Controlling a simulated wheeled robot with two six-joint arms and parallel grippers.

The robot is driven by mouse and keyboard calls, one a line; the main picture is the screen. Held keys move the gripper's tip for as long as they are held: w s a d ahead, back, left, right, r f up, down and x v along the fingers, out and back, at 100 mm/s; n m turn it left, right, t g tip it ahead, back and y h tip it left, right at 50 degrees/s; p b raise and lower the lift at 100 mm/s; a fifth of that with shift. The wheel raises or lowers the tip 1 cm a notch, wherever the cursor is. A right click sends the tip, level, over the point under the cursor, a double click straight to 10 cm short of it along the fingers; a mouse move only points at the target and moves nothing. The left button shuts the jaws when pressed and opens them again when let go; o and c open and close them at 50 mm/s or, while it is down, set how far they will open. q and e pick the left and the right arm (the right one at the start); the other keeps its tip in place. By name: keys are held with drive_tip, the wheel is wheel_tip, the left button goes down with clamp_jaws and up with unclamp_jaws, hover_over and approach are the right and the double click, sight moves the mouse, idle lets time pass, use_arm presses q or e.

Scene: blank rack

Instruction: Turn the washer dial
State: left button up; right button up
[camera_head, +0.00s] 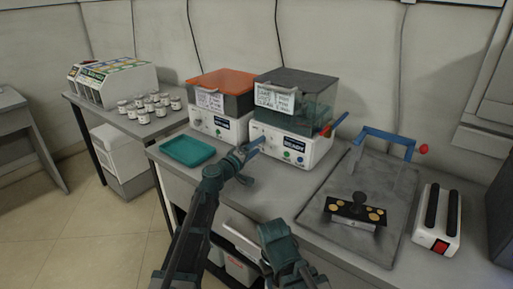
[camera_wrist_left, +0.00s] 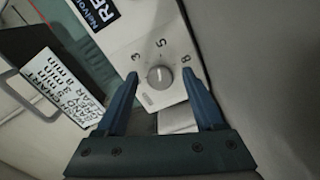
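The washer dial (camera_wrist_left: 159,77) is a small round grey knob with a white pointer mark, on a white panel marked 3, 5 and 8. My left gripper (camera_wrist_left: 163,92) is open, with one blue finger on each side of the dial and visible gaps between. In the head view, my left gripper (camera_head: 250,149) is at the front left of the white washer (camera_head: 317,148) with the dark lid, and the dial is hidden there. Only a teal part of my right arm (camera_head: 281,245) shows low in the head view; its fingers cannot be made out.
An orange-lidded machine (camera_head: 222,78) stands left of the washer. A teal tray (camera_head: 187,151) lies in front of it.

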use_arm(q)
drive_tip(key=v, duration=1.3)
drive_tip(key=shift+s+a, duration=0.3)
drive_tip(key=n, duration=0.4)
drive_tip(key=shift+r, duration=0.1)
drive_tip(key=n, duration=0.9)
drive_tip(key=shift+r, duration=0.1)
drive_tip(key=n, duration=0.5)
drive_tip(key=shift+w, duration=0.1)
drive_tip(key=x, duration=1.3)
drive_tip(key=shift+w+d, duration=0.2)
drive_tip(key=shift+w, duration=0.15)
